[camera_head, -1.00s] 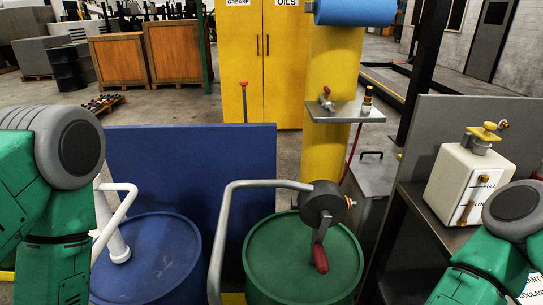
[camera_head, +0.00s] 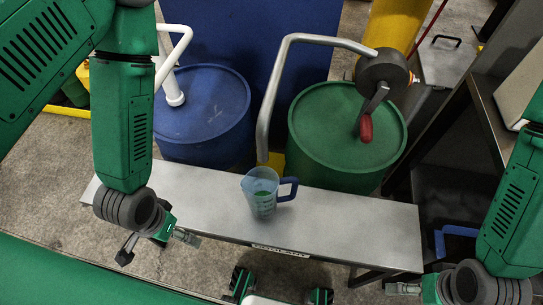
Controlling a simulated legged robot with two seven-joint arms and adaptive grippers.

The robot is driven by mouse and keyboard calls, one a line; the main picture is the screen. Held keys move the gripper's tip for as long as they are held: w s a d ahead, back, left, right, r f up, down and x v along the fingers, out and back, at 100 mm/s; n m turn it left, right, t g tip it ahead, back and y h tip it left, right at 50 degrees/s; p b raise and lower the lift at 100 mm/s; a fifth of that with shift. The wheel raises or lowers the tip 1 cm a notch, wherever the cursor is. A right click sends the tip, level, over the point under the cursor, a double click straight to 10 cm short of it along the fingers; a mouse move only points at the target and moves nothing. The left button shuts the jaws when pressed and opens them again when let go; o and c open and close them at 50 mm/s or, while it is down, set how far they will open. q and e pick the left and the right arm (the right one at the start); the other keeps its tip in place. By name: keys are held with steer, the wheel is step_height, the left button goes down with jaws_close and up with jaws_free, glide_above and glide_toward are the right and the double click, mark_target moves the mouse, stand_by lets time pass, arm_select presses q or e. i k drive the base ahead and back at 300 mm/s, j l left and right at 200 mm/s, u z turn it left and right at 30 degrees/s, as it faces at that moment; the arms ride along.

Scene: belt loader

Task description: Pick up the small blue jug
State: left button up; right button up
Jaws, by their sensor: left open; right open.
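The small jug (camera_head: 262,196) is translucent light blue with graduation marks and a dark blue handle on its right side. It stands upright on a narrow grey bench (camera_head: 345,228), near the middle of the bench. My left gripper (camera_head: 183,236) is open and empty, to the left of the jug and slightly lower in the picture, near the bench's front edge. My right gripper (camera_head: 402,288) is open, far to the lower right of the jug. Neither gripper touches the jug.
A blue drum (camera_head: 205,110) and a green drum (camera_head: 325,130) with a hand-crank pump (camera_head: 382,75) stand behind the bench. A curved grey pipe (camera_head: 270,95) comes down behind the jug. A dark shelf stand (camera_head: 490,115) is at right. The bench top around the jug is clear.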

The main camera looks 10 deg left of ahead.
mark_target(260, 187)
steer(key=k+l+u, duration=0.25)
steer(key=l, duration=0.2)
steer(key=l+u, duration=0.25)
steer(key=l, duration=0.2)
steer(key=k+l+u, duration=0.25)
steer(key=k+l, duration=0.05)
steer(key=l, duration=0.05)
